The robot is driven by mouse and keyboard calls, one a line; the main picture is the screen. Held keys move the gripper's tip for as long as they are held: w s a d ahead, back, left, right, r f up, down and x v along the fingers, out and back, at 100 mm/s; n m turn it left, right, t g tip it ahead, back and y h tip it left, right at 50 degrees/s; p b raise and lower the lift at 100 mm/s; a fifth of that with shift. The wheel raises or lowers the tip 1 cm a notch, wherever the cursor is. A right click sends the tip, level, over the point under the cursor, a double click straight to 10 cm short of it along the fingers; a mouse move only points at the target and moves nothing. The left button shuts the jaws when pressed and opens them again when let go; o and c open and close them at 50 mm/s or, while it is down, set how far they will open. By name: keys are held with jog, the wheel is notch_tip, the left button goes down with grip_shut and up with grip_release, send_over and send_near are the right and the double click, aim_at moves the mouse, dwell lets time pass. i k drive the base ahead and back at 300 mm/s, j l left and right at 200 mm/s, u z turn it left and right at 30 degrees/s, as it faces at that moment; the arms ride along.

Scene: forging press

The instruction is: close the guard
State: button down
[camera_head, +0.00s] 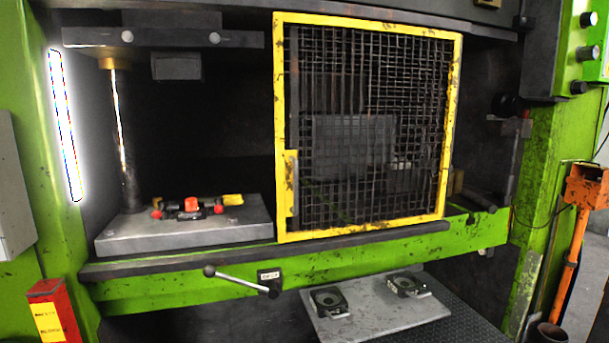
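The guard (278,120) is a yellow-framed panel of dark wire mesh. It stands upright across the right half of the press opening. A yellow handle plate (291,185) is on its lower left edge. The left half of the opening is uncovered, showing a grey die block (180,238) with a red, black and yellow fixture (192,206) on top. My gripper is not in view.
A lever with a round knob (240,281) sticks out from the green front beam (350,258) below the opening. A grey plate (375,321) with two black parts lies lower down. A red box (52,312) stands at the lower left, and an orange post (572,250) at the right.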

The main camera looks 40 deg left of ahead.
aim_at(287, 166)
jog(key=j+u, duration=0.15)
jog(key=u, duration=0.25)
jog(key=j+u, duration=0.2)
jog(key=u, duration=0.2)
jog(key=k+j, duration=0.05)
